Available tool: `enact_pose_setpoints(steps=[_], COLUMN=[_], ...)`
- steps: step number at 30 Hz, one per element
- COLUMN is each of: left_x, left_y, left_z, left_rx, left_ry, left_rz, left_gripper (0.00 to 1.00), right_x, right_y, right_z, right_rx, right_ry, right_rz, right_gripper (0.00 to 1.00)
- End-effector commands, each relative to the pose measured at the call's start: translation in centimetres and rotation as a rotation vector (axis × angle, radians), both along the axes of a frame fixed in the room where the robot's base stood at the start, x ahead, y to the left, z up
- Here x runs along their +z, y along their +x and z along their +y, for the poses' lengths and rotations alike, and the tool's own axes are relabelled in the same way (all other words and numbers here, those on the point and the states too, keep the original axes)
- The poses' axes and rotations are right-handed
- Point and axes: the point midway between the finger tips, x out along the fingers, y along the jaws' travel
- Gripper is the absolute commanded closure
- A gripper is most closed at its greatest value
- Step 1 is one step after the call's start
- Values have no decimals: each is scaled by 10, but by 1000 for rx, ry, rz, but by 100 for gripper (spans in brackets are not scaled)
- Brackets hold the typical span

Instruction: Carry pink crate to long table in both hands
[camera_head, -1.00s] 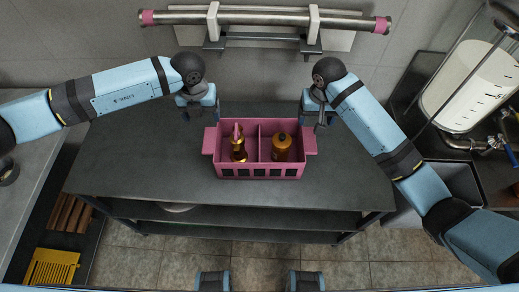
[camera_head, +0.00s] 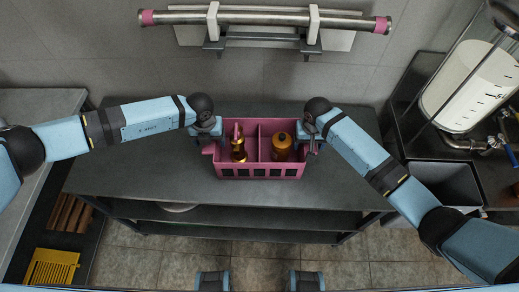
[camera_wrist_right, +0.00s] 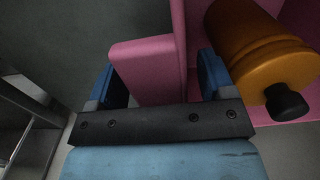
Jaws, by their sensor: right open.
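The pink crate (camera_head: 261,166) stands upright on a dark table (camera_head: 150,170) in the head view. It has a divider, with a gold-brown bottle with a pink top (camera_head: 238,150) in the left compartment and an amber bottle with a dark cap (camera_head: 281,148) in the right. My right gripper (camera_head: 313,144) is at the crate's right handle. In the right wrist view its fingers (camera_wrist_right: 155,82) are open, one on each side of the pink handle (camera_wrist_right: 143,70). My left gripper (camera_head: 206,143) is at the left handle; its fingers are too hidden to judge.
The table has open shelves below and clear top on both sides of the crate. A pipe rail (camera_head: 265,18) runs along the wall behind. A clear tank (camera_head: 468,90) and a sink (camera_head: 445,185) are at right. A yellow crate (camera_head: 52,267) is low at left.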

Motion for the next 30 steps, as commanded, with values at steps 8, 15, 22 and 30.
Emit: enact_pose_setpoints(steps=[8,15,22,30], left_x=[0,0,2,16], left_y=[0,0,1,1], left_z=[0,0,0,0], left_rx=[0,1,1,1], left_ry=[0,0,-1,0], left_rz=[0,0,-1,-1], left_gripper=[43,93,93,93], right_x=[0,0,2,16], right_y=[0,0,1,1], right_z=[0,0,0,0], right_rx=[0,0,0,0], right_ry=[0,0,1,0], right_rz=[0,0,-2,-2], right_gripper=[43,93,93,93])
